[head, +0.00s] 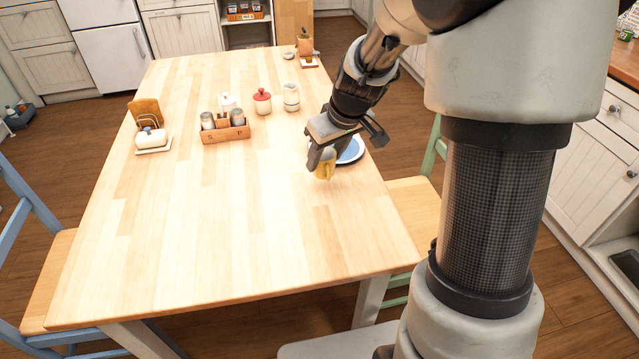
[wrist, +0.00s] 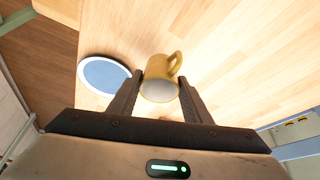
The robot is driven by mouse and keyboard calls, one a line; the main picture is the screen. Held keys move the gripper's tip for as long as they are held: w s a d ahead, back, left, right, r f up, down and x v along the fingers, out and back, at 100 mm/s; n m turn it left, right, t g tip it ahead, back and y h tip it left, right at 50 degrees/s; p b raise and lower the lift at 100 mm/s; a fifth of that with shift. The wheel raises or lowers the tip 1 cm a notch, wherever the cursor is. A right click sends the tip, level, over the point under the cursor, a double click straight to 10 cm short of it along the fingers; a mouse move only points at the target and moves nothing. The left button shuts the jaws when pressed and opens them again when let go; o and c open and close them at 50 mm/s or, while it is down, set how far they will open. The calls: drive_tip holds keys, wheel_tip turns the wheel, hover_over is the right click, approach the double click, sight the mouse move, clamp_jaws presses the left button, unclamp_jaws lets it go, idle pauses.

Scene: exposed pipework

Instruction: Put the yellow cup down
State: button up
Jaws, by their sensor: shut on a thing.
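The yellow cup (head: 326,165) is at the right side of the wooden table (head: 220,220), held between the fingers of my gripper (head: 319,160). In the wrist view the cup (wrist: 160,88) sits between the two fingertips (wrist: 160,92), with its handle pointing away from the gripper. A blue plate with a white rim (head: 351,150) lies beside the cup, partly hidden behind my gripper. The plate also shows in the wrist view (wrist: 105,75), left of the cup.
A wooden caddy with shakers (head: 225,133), a red-lidded jar (head: 262,101), a pale jar (head: 291,97) and a butter dish (head: 151,140) stand farther back on the table. The table's near half is clear. A chair (head: 415,200) stands at the right edge.

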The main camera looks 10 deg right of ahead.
wheel_tip(320, 180, down, 8)
drive_tip(key=shift+f+b, duration=0.1)
drive_tip(key=shift+b, duration=0.95)
drive_tip(key=o, duration=1.1)
drive_tip(key=shift+f, duration=0.1)
